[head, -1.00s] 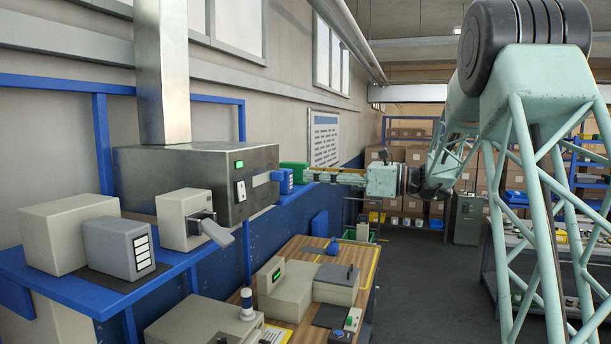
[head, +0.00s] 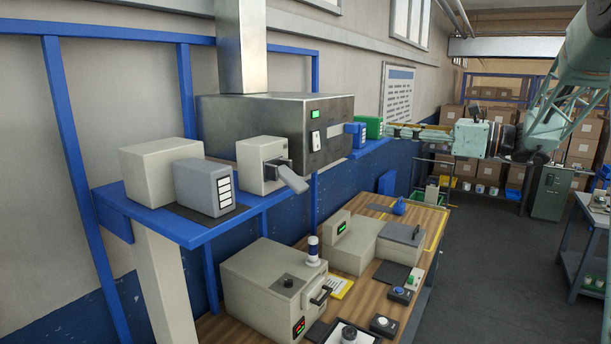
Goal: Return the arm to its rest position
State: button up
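My pale green lattice arm (head: 572,85) comes in from the upper right and bends at a dark joint. Its far part (head: 472,138) reaches left, level with the blue shelf. The slim end of the arm, around my gripper (head: 398,131), lies right beside a green box (head: 368,127) at the shelf's far end. The fingers are too small to make out, so I cannot tell whether they are open, shut or touching the box. A small blue unit (head: 355,134) stands just in front of the green box.
A steel machine with a duct (head: 275,130), beige and grey boxes (head: 160,170) stand on the blue shelf (head: 190,232). Below, a wooden bench (head: 428,222) carries beige devices (head: 262,290) and buttons. Open floor (head: 500,270) lies right, with cartons on racks behind.

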jog(key=s+a+f+n+g+h+b, duration=0.25)
jog(key=s+a+f+n, duration=0.2)
jog(key=s+a, duration=0.4)
jog(key=s+a+f+n+g+h+b, duration=0.1)
jog(key=s+a+f+n+g+b, duration=0.35)
jog(key=s, duration=0.75)
jog(key=s+a+f+n+g+h+b, duration=0.1)
jog(key=s+a+f+n+h, duration=0.1)
jog(key=s+a+f, duration=0.65)
jog(key=s+d+f+n+h+b, duration=0.3)
jog(key=s+f, duration=0.3)
jog(key=s, duration=0.4)
jog(key=s+d+f+n+h+b, duration=0.2)
jog(key=s+d+f+n+b, duration=0.2)
jog(key=s, duration=0.6)
jog(key=s+d+f+n+t+h+b, duration=0.1)
jog(key=s+d+f+n+h+b, duration=0.2)
jog(key=s+f+n, duration=0.4)
jog(key=s, duration=0.3)
jog(key=shift+s+d+f+h, duration=0.25)
jog(key=shift+d+f+h, duration=0.05)
jog(key=shift+d+h, duration=0.05)
jog(key=shift+s, duration=0.15)
